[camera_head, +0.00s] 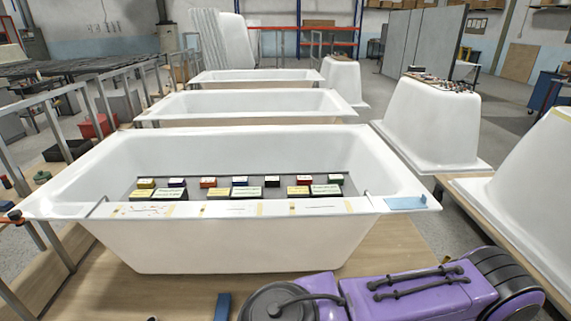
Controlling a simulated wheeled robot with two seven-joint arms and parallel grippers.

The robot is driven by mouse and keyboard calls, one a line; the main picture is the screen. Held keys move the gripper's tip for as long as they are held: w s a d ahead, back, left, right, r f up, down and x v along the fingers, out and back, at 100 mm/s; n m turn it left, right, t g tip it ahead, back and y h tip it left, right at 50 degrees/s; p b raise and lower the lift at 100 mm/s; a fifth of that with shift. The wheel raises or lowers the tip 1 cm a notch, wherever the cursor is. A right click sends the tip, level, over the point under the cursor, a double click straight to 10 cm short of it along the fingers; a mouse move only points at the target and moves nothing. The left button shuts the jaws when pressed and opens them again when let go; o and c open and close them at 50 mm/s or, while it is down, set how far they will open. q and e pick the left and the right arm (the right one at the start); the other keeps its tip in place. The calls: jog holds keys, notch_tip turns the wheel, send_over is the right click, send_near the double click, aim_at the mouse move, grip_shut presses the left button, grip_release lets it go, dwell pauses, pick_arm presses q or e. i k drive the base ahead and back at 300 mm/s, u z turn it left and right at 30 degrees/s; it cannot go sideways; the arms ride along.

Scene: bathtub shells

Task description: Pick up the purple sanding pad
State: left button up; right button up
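Several small blocks with coloured or pale tops stand in two rows on a grey board (115,190) across the nearest white bathtub (240,246). The back row has a yellow-topped block (146,183), a dark bluish one (177,182), a red one (208,182), a blue one (240,181), a dark green one (272,181), another red one (304,180) and a green one (336,179). The front row shows wider dark blocks with yellow or pale green labels. At this size I cannot tell which block, if any, is the purple sanding pad. Neither gripper is in view.
A light strip with marks (230,209) lies along the tub's near rim. A light-blue piece (404,203) is on the right rim. More tubs stand behind, and upturned shells (440,125) to the right. Metal rails (45,225) line the left.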

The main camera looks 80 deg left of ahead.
aim_at(177, 182)
jog(key=z, duration=0.05)
jog(key=k, duration=2.05)
jog(key=u, duration=0.45)
